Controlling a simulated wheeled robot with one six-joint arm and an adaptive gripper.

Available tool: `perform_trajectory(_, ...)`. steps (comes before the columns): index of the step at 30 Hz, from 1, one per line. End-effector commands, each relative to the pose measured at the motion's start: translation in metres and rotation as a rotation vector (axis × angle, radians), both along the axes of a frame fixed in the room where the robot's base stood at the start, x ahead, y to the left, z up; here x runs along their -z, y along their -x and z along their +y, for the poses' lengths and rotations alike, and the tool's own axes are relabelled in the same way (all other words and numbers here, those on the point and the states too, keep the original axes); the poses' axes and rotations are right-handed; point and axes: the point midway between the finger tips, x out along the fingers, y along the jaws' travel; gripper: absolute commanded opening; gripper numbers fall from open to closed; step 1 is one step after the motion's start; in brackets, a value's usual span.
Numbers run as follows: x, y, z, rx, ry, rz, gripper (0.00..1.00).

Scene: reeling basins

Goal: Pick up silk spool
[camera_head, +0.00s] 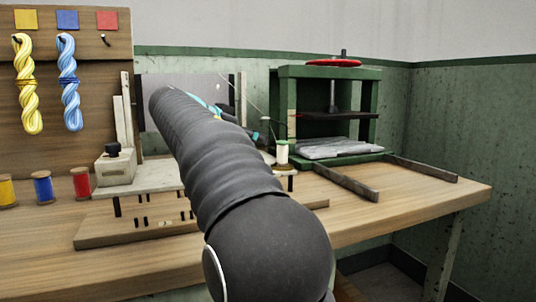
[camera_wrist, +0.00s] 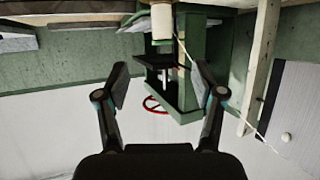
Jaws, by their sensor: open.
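In the head view my arm hides much of the gripper. The spool is not between the fingers.
Yellow (camera_head: 7,192), blue (camera_head: 43,188) and red (camera_head: 81,184) spools stand at the left. A green press (camera_head: 287,108) with a red wheel (camera_head: 333,61) stands behind the white spool. Yellow (camera_head: 27,85) and blue (camera_head: 69,85) skeins hang on the board. The bench's front right is clear.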

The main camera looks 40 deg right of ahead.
Motion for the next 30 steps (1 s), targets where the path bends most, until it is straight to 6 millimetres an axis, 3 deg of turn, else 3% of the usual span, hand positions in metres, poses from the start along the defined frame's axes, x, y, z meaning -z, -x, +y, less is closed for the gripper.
perform_trajectory(12,0.026,-0.010,-0.062,0.003,0.000,0.000,0.68)
perform_trajectory(23,0.034,-0.016,-0.081,-0.002,0.000,0.000,0.68)
perform_trajectory(30,0.044,-0.023,-0.111,0.001,-0.001,0.001,0.68)
